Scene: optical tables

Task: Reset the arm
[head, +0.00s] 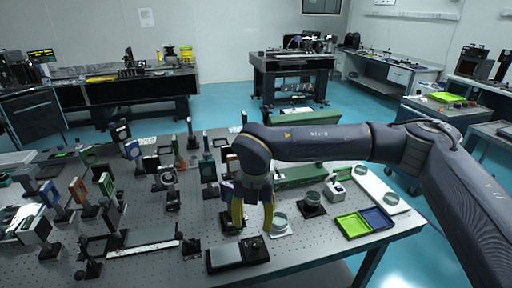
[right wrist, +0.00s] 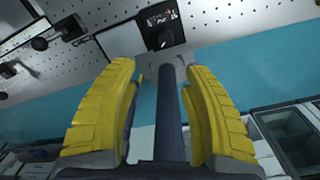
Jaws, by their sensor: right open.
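My right arm reaches in from the right in the head view, bent at the elbow over the optical table (head: 150,265). My right gripper (head: 254,218) points down with its yellow fingers apart, above the table's front part. In the right wrist view the two yellow fingers (right wrist: 161,70) stand wide apart and nothing is seen clamped by them. A dark bar shows between them; I cannot tell what it is. My left gripper is not in view.
A flat black and grey device with a knob (head: 238,254) lies just in front of the gripper. Green and blue trays (head: 353,225) lie at the table's right corner. Several optical mounts crowd the left.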

